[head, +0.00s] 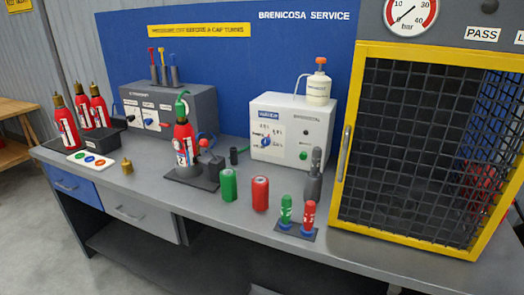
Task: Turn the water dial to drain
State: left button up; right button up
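A white box (292,130) stands at the back middle of the bench, with a blue dial (266,142) on its front left. Small marks sit around the dial, too small to read, so I cannot tell its setting. I cannot read which control is marked water. Neither of my grippers shows in the head view.
A red extinguisher (184,145) stands on a dark plate before the grey unit. Green (229,185) and red (260,194) cylinders and a dark upright object (314,178) stand before the white box. A yellow-framed mesh cage (415,140) fills the right.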

aim_at(266, 142)
jog(key=z, duration=0.7)
jog(key=j+z, duration=0.2)
jog(key=z, duration=0.15)
jog(key=j+z, duration=0.2)
jog(key=z, duration=0.2)
jog(key=j+z, duration=0.6)
jog(key=j, duration=0.15)
jog(key=k+j+z, duration=0.25)
jog(key=k+j, duration=0.1)
jog(key=j, duration=0.35)
jog(key=j+z, duration=0.1)
jog(key=j, duration=0.4)
jog(key=k, duration=0.05)
